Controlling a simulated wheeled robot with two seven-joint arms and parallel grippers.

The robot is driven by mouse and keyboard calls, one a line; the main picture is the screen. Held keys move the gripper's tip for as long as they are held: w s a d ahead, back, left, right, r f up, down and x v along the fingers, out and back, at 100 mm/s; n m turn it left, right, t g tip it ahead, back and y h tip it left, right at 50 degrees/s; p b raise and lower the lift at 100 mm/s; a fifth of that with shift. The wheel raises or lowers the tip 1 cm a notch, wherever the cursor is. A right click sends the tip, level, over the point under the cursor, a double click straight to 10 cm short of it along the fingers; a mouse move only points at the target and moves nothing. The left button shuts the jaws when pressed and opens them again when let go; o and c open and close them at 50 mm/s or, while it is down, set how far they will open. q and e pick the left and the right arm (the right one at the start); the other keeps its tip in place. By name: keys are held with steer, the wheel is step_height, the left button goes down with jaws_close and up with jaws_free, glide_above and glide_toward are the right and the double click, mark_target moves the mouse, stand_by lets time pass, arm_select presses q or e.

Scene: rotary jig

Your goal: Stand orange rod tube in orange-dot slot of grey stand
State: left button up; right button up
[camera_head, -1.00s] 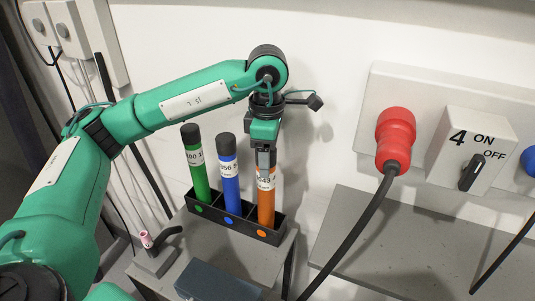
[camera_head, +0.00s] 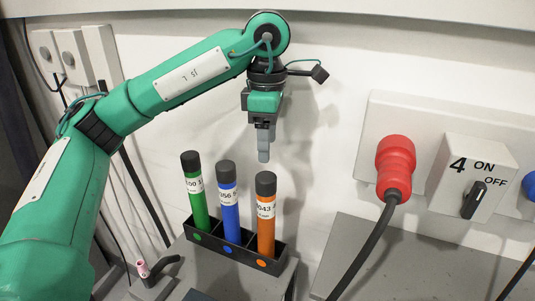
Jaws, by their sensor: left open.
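The orange rod tube (camera_head: 266,228) with a black cap stands upright in the right slot of the dark stand (camera_head: 213,245), behind the orange dot (camera_head: 262,263). The green tube (camera_head: 194,205) and the blue tube (camera_head: 230,215) stand in the left and middle slots, behind their green and blue dots. My left gripper (camera_head: 264,158) points down just above the orange tube's cap, apart from it. It is open and empty; its jaws overlap from this angle. My right gripper is not in view.
The stand sits on a grey surface near the white wall. A red plug (camera_head: 394,165) with a black cable and a rotary switch (camera_head: 475,198) are on the wall at right. A grey ledge (camera_head: 375,265) lies below them. A small black fixture (camera_head: 155,272) is at the lower left.

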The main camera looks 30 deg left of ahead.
arm_select(q)
steer(key=shift+r, duration=0.75)
